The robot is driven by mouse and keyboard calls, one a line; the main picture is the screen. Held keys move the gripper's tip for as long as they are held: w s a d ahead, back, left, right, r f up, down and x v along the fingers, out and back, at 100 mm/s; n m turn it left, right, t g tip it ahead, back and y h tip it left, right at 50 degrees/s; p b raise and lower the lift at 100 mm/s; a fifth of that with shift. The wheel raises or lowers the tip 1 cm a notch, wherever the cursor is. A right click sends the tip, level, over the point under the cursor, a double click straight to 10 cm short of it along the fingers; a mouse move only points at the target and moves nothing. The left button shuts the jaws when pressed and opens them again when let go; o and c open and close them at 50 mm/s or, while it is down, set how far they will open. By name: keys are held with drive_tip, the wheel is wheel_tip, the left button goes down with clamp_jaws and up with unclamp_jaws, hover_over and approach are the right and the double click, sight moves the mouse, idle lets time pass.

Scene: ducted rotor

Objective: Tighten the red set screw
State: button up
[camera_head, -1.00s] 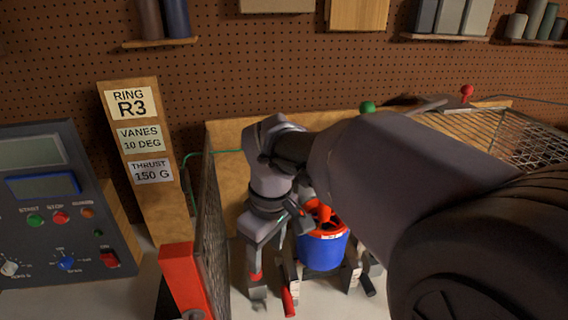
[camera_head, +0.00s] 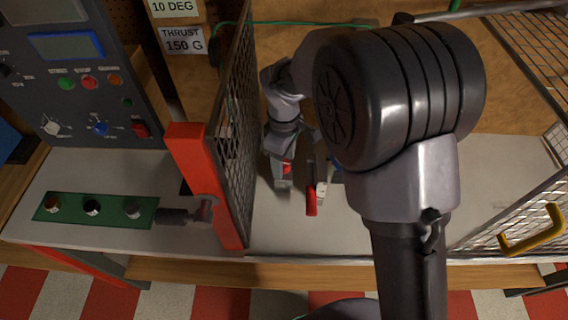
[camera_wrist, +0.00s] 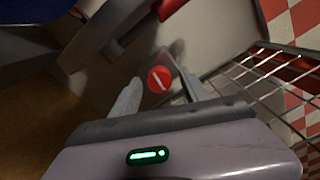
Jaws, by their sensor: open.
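The red set screw (camera_wrist: 160,79) shows in the wrist view as a round red head with a pale slot, on a grey surface. My gripper (camera_wrist: 162,82) is open, with one finger on each side of the screw head in that picture. I see no contact, and the gap to the screw is hard to judge. In the head view my gripper (camera_head: 283,183) points down over the bench, left of a red-handled clamp (camera_head: 311,200). The rotor is mostly hidden behind my arm there.
A mesh guard with a red post (camera_head: 203,180) stands close to the left of my gripper. A wire cage door with a yellow handle (camera_head: 532,230) is at the right. A control console (camera_head: 85,80) and a green button strip (camera_head: 93,209) are further left.

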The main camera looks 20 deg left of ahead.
drive_tip(key=shift+f, duration=0.15)
clamp_jaws()
idle(0.4)
drive_tip(key=m, duration=0.3)
drive_tip(key=shift+p, duration=0.35)
drive_tip(key=m, duration=0.4)
drive_tip(key=shift+m, duration=0.4)
drive_tip(key=m, duration=0.4)
drive_tip(key=shift+m+b, duration=0.3)
drive_tip(key=shift+m, duration=1.7)
